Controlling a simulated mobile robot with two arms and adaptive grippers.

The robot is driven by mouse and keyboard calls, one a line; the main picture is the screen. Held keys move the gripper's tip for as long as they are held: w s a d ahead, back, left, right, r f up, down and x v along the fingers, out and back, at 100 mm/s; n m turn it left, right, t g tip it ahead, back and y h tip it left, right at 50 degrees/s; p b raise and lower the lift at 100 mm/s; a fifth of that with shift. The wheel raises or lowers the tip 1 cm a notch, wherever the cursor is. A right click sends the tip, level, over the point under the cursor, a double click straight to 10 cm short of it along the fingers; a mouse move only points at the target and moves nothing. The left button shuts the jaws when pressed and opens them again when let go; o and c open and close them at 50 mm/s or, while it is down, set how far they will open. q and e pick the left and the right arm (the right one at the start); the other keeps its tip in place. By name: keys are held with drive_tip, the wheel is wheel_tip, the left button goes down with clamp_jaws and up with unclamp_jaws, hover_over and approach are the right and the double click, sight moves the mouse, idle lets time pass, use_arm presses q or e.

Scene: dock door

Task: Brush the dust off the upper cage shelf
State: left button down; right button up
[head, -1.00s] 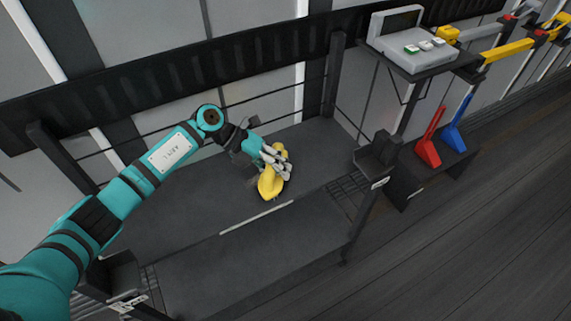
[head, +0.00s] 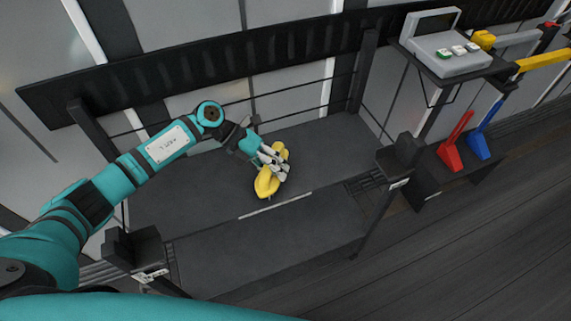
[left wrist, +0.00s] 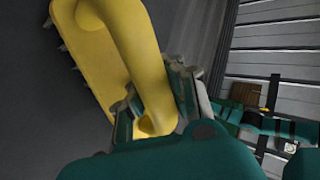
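The upper cage shelf (head: 190,197) is a dark grey board with thin rails behind it and a pale strip (head: 275,204) along its front edge. A yellow hand brush (head: 266,187) is at the shelf's front half, near the strip. My left gripper (head: 272,160) is shut on its handle. The left wrist view shows the brush (left wrist: 105,55) with bristles at its left side and my gripper's fingers (left wrist: 155,100) on either side of the handle. Whether the bristles touch the board is unclear. I cannot make out dust on the board. My right gripper is not in view.
A dark corner post (head: 400,155) stands at the shelf's right front. Farther right, a grey device (head: 447,52) sits on a bracket, with a red tool (head: 455,145) and a blue tool (head: 484,133) below. A dark panel (head: 230,55) runs behind the shelf. A lower surface lies in front.

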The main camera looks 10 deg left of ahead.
use_arm(q)
drive_tip(key=shift+r, duration=0.1)
wheel_tip(320, 180, up, 6)
drive_tip(key=p, duration=0.4)
drive_tip(key=shift+f+p, duration=0.2)
drive_tip(key=shift+p, duration=0.1)
drive_tip(key=shift+r, duration=0.1)
drive_tip(key=shift+r, duration=0.1)
wheel_tip(320, 180, up, 3)
drive_tip(key=shift+f+p, duration=0.1)
drive_tip(key=shift+p, duration=1.1)
